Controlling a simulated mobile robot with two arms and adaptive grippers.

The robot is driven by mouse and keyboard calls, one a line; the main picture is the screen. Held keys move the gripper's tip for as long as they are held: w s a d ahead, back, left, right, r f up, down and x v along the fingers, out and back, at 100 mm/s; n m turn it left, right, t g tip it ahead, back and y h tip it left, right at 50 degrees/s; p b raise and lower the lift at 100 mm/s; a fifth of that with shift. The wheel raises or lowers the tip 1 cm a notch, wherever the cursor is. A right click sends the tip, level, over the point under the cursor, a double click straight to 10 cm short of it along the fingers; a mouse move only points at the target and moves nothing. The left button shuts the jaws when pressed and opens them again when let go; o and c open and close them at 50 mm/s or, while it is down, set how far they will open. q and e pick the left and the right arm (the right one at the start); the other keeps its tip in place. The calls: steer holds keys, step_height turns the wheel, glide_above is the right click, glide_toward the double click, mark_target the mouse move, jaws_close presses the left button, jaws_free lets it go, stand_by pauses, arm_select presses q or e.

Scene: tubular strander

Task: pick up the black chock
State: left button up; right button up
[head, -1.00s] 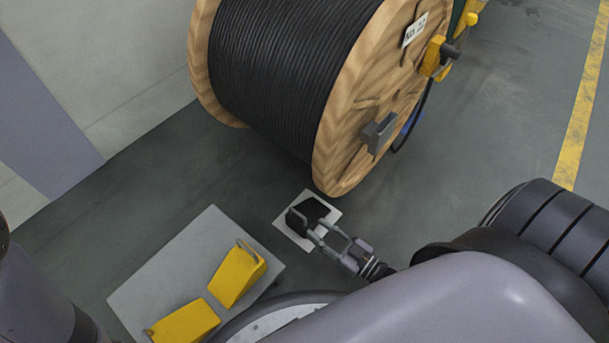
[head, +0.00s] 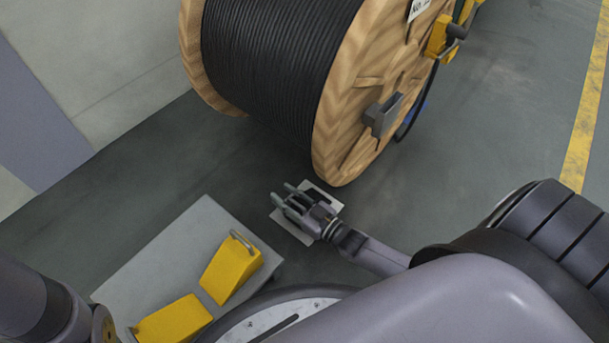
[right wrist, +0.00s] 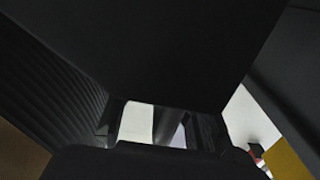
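The black chock (head: 319,194) is mostly hidden behind my right gripper in the head view. Only a dark strip shows beside the gripper, over a small white plate (head: 285,225) on the floor. My right gripper (head: 284,199) is over the plate, its fingers pointing to the left and around the chock's place. Whether the fingers touch or grip the chock cannot be told. In the right wrist view a large dark surface fills most of the picture, with a ribbed dark face at the left; its contact with the fingers is unclear. My left gripper is not in view.
A large wooden reel (head: 335,135) of black cable (head: 275,65) stands just behind the plate. Two yellow chocks (head: 229,270) with handles rest on a grey plate (head: 160,260) at the lower left. Open floor lies to the right, up to a yellow line (head: 585,125).

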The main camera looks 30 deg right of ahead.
jaws_close()
stand_by(0.3)
stand_by(0.8)
